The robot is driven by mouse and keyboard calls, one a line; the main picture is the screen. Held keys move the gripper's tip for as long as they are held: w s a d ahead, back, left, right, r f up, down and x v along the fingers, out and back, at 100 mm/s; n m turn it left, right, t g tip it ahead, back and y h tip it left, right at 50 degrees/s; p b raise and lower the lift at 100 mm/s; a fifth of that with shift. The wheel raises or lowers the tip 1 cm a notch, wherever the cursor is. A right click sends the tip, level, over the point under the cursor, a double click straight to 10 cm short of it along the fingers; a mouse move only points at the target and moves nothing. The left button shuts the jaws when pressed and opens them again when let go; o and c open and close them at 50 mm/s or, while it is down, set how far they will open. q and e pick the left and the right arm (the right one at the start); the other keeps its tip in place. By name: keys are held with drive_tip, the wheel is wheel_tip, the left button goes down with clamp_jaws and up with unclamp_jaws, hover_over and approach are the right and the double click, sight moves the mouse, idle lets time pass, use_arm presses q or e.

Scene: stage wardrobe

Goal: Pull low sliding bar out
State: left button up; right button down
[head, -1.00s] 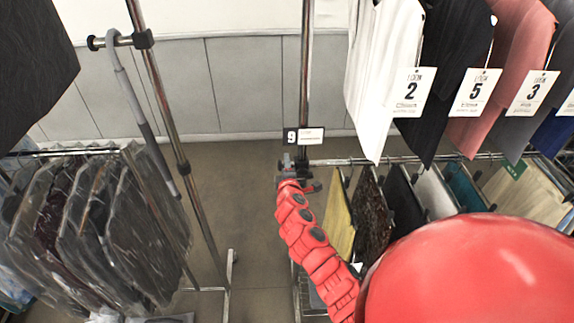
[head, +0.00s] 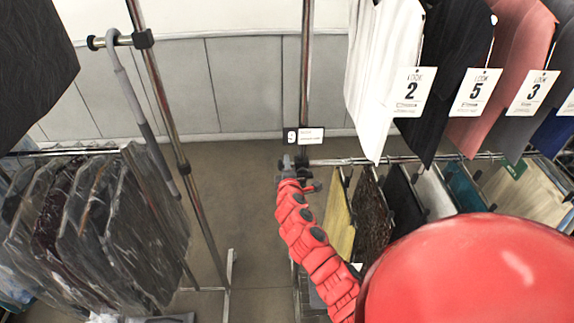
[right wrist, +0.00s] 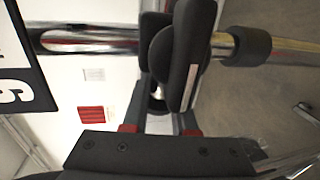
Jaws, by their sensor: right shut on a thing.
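The low sliding bar (head: 400,159) is a thin chrome rail on the right-hand rack, with several garments hanging from it. My right gripper (head: 297,166) is at its left end, beside the upright chrome post (head: 304,80). In the right wrist view my right gripper's dark fingers (right wrist: 172,55) are closed at the chrome post, which also shows there (right wrist: 85,40) with a black collar (right wrist: 250,46). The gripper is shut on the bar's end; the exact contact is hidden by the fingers. My left gripper is out of view.
White, black and pink garments (head: 383,70) with number tags hang above the low bar. A left rack holds bagged garments (head: 140,220). Bare floor (head: 235,210) lies between the racks.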

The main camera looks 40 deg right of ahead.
drive_tip(key=shift+f, duration=0.1)
idle(0.5)
drive_tip(key=w+a+b, duration=0.6)
drive_tip(key=a+b, duration=0.2)
drive_tip(key=a, duration=0.3)
drive_tip(key=w+a+b, duration=0.7)
drive_tip(key=a+b, duration=0.1)
drive_tip(key=a, duration=0.2)
drive_tip(key=shift+a, duration=0.35)
drive_tip(key=shift+w, duration=0.1)
drive_tip(key=c, duration=0.7)
unclamp_jaws()
drive_tip(key=shift+w, duration=0.1)
